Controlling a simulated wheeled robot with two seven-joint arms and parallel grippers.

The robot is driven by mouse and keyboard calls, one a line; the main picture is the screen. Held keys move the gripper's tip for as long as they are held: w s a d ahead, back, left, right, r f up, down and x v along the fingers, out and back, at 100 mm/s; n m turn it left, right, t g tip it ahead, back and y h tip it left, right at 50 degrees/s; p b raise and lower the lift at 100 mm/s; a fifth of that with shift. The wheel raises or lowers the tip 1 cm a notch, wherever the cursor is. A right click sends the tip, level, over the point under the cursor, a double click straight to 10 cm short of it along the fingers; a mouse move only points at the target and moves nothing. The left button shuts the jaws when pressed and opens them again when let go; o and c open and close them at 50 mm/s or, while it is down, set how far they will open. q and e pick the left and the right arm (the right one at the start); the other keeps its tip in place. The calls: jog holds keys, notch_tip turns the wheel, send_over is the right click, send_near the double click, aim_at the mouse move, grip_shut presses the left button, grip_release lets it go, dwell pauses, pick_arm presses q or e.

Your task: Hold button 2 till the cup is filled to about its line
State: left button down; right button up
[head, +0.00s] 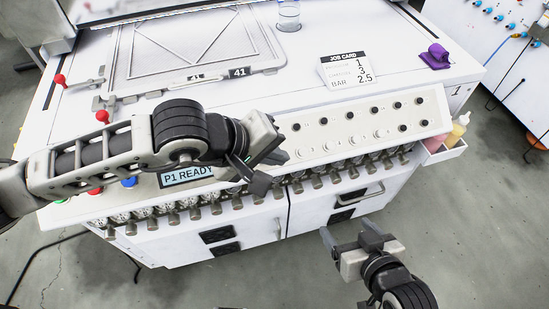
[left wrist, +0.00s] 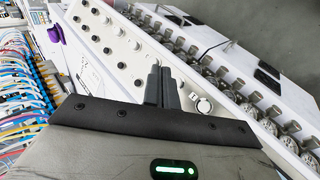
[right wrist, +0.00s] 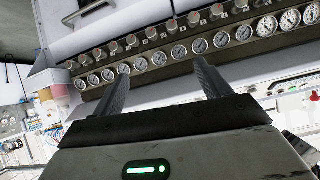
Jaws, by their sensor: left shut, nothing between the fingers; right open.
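The sloped control panel (head: 365,125) carries rows of black knobs and small pale buttons. I cannot read which one is button 2. My left gripper (head: 268,172) is shut and empty over the panel's left part, hiding some of it. In the left wrist view its fingertips (left wrist: 163,72) are in front of the panel, near a round silver-rimmed button (left wrist: 204,105); contact cannot be told. My right gripper (head: 348,232) is open and empty before the cabinet front.
A display (head: 188,176) reads "P1 READY", partly behind my left arm. A job card (head: 345,68) and a purple object (head: 436,55) lie on top. A row of gauges (right wrist: 180,50) runs below the panel. A bin with bottles (head: 445,143) hangs at the right end.

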pick_arm(q)
jog(key=w+f+b, duration=0.2)
jog(key=f+b, duration=0.1)
jog(key=shift+w+a+f, duration=0.15)
jog(key=shift+a, duration=0.2)
pick_arm(e)
jog(key=shift+w+a+f+m+y, duration=0.1)
jog(key=shift+a+f+m+y, duration=0.2)
jog(key=shift+a+f, duration=0.1)
jog(key=shift+d+f, duration=0.1)
dwell(0.8)
jog(key=shift+f, duration=0.1)
dwell(0.4)
pick_arm(q)
jog(key=shift+w+f+b, duration=0.2)
jog(key=shift+f+b, duration=0.15)
jog(key=shift+b, duration=0.45)
pick_arm(e)
jog(key=shift+f, duration=0.7)
pick_arm(q)
jog(key=shift+w+a+f+b, duration=0.2)
jog(key=shift+w+f+b, duration=0.1)
jog(key=shift+f+b, duration=0.25)
pick_arm(e)
jog(key=shift+f, duration=0.6)
dwell(2.9)
